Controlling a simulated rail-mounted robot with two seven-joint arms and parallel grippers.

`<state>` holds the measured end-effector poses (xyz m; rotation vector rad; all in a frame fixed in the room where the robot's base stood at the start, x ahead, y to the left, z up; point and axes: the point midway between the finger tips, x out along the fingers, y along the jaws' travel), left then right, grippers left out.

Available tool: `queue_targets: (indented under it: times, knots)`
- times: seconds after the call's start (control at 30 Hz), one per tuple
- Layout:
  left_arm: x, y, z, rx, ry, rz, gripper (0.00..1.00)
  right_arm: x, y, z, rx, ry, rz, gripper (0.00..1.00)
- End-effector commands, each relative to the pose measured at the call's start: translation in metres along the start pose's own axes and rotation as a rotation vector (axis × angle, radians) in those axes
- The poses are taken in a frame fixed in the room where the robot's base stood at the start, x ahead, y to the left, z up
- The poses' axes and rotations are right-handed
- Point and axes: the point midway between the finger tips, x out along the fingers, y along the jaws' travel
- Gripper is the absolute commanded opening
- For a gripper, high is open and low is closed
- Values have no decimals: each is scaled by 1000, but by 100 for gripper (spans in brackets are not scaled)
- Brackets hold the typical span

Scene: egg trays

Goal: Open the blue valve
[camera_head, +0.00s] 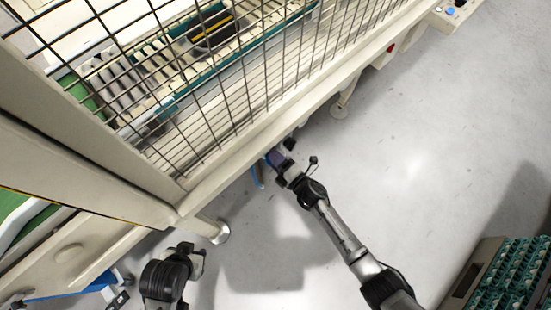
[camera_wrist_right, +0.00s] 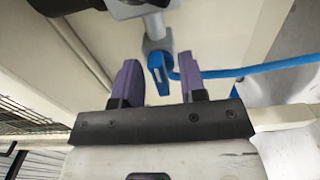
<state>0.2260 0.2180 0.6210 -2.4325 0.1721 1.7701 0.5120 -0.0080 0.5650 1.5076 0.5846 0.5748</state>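The blue valve (camera_wrist_right: 159,70) shows in the right wrist view as a blue lever on a grey pipe fitting under the machine's edge. My right gripper (camera_wrist_right: 157,72) is open, its two purple fingers apart. The lever shows in the gap between the fingertips, with space on both sides; I cannot tell how deep it lies between them. In the head view my right gripper (camera_head: 277,158) is at the machine's lower edge, and the valve is not clear there. My left arm is at the bottom left, and its fingers are not clearly seen.
A blue hose (camera_wrist_right: 240,71) runs right from the valve and hangs below the machine edge in the head view (camera_head: 257,176). A wire mesh guard (camera_head: 225,85) covers the machine above. Green egg trays (camera_head: 512,275) stand at bottom right. The floor (camera_head: 440,150) between is clear.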

Motion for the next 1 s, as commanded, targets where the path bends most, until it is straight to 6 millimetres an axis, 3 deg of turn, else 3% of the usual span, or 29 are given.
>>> queue_targets:
  times: [0.33, 0.8, 1.0]
  knots:
    - [-5, -1, -2, 4, -1, -3, 43, -12, 1, 0, 0, 0, -1, 38]
    - [-31, 2, -10, -9, 1, 7, 43, -99, 2, 0, -1, -1, -3, 38]
    - [-36, 1, -12, -9, 1, 7, 43, -125, 1, 0, 1, -1, -2, 38]
